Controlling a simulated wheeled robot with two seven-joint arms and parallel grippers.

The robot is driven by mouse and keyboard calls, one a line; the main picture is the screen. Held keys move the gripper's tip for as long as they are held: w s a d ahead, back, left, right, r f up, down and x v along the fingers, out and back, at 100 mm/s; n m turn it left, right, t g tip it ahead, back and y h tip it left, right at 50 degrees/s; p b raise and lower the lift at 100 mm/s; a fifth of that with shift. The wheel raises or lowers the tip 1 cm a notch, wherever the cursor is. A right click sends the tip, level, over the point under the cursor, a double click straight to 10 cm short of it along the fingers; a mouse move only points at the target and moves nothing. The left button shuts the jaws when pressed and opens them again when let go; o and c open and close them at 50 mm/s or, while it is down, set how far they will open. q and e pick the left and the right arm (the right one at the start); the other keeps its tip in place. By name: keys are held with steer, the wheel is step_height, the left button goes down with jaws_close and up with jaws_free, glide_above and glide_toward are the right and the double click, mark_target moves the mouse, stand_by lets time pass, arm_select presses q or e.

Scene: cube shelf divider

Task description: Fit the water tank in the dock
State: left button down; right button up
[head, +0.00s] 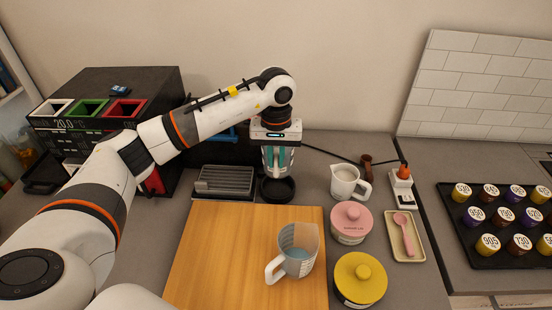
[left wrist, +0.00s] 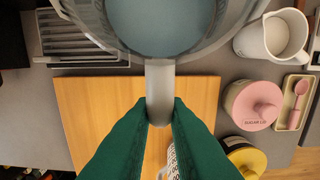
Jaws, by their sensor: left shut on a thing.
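My left gripper (head: 277,170) points down at the back of the counter, its green fingers shut on the grey handle (left wrist: 160,90) of the water tank. In the left wrist view the tank (left wrist: 165,30) is a large round vessel with bluish water, cut off by the top edge. In the head view the gripper covers much of it. A black round base (head: 277,190) shows just below the fingers. I cannot tell whether it is the dock or whether the tank touches it. My right gripper is not in view.
A slatted grey rack (head: 224,180) is left of the gripper. A white pitcher (head: 345,182), pink pot (head: 351,222) and yellow pot (head: 360,280) stand to the right. The board's left part is clear.

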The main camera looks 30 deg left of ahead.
mark_target(276, 176)
arm_select(q)
steer(key=shift+f+b, duration=0.65)
steer(key=shift+f, duration=0.2)
step_height(276, 176, down, 4)
steer(key=b, duration=0.3)
steer(key=shift+r, duration=0.1)
steer(key=shift+b, duration=0.35)
steer(key=shift+b, duration=0.3)
steer(key=shift+f, duration=0.2)
stand_by(0.4)
steer(key=shift+f+b, duration=1.45)
steer(key=shift+b, duration=0.1)
steer(key=c, duration=1.3)
jaws_free()
steer(key=shift+s, duration=0.1)
steer(key=shift+f, duration=0.1)
